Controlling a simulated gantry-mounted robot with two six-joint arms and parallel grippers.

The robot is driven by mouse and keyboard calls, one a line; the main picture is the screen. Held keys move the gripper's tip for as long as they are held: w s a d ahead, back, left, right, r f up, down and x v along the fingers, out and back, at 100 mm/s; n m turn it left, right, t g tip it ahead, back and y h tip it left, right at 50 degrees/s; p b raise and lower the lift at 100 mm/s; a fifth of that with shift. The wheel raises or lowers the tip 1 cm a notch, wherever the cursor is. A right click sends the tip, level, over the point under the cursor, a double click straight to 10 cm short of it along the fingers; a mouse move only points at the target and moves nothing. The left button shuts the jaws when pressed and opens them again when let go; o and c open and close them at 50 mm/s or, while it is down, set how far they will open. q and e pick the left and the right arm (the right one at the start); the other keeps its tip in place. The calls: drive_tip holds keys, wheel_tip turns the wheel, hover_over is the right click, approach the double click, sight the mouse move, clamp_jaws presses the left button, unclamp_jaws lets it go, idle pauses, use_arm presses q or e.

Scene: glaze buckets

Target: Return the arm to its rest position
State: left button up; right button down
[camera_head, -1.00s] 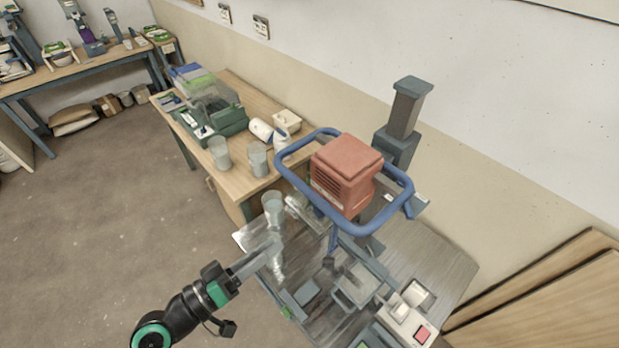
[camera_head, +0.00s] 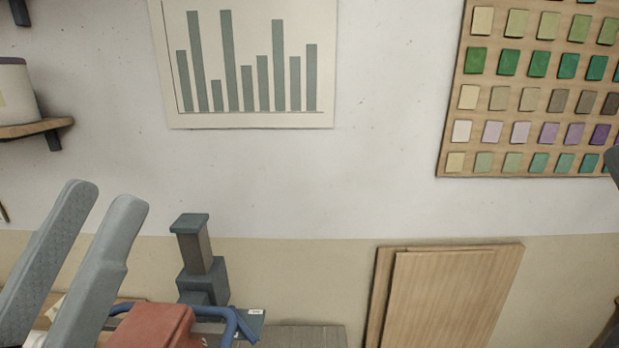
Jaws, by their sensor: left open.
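My left gripper (camera_head: 104,198) is at the lower left of the head view, close to the camera. Its two long grey fingers point up and stand apart with nothing between them. They stand in front of the wall and partly cover the bench area behind. The rest of the left arm is below the picture. I cannot make out my right gripper in this view.
A reddish machine (camera_head: 155,326) with a blue tube frame (camera_head: 229,323) is cut off at the bottom, near a dark post (camera_head: 194,255). Wooden boards (camera_head: 450,295) lean on the wall. A bar chart (camera_head: 248,65) and a sample board (camera_head: 540,90) hang above.

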use_arm(q)
drive_tip(key=a+r+n+t+y+p, duration=0.2)
drive_tip(key=a+r+n+y+p, duration=0.2)
drive_tip(key=r+p, duration=0.9)
wheel_tip(320, 180, up, 3)
drive_tip(key=y, duration=0.3)
drive_tip(key=shift+w+a+r+y, duration=0.15)
drive_tip(key=shift+w+y, duration=0.05)
drive_tip(key=shift+y, duration=0.2)
